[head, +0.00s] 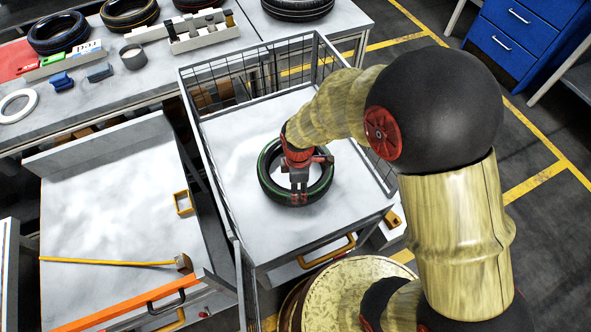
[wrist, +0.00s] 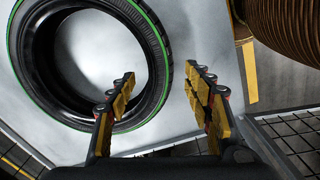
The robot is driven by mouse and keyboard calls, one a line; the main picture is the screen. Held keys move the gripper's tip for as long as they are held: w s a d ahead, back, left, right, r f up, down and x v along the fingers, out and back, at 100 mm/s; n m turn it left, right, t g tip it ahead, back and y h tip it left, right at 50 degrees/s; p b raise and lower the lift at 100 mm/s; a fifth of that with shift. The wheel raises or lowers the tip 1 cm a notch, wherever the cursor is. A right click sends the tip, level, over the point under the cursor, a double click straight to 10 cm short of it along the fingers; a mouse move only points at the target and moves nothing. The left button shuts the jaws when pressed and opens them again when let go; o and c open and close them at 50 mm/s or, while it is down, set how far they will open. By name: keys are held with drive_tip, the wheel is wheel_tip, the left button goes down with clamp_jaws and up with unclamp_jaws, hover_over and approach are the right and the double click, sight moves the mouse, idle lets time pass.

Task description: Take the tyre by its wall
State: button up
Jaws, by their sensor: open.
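A black tyre (head: 265,176) with a green stripe lies flat on the pale floor of a wire-sided cart (head: 330,222). It also shows in the wrist view (wrist: 38,82) at upper left. My gripper (head: 299,198) points down at the tyre's near side. In the wrist view my gripper (wrist: 160,72) is open. Its left finger shows over the tyre's central opening and its right finger outside the tyre's outer edge, with part of the wall between them. I cannot tell how far down the tips reach, or whether they touch the rubber.
Wire mesh walls (head: 215,85) rise around the cart, with a yellow handle (head: 327,251) at its front. A bench (head: 100,95) behind holds several other tyres and small items. A left-hand tray (head: 100,210) holds a yellow-handled hammer (head: 115,262). Blue drawers (head: 515,35) stand back right.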

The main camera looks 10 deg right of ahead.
wheel_tip(320, 180, down, 8)
drive_tip(key=b, duration=0.3)
drive_tip(key=shift+f, duration=0.1)
drive_tip(key=shift+s, duration=0.1)
drive_tip(key=c, duration=0.3)
clamp_jaws()
idle(0.3)
drive_tip(key=shift+r, duration=0.2)
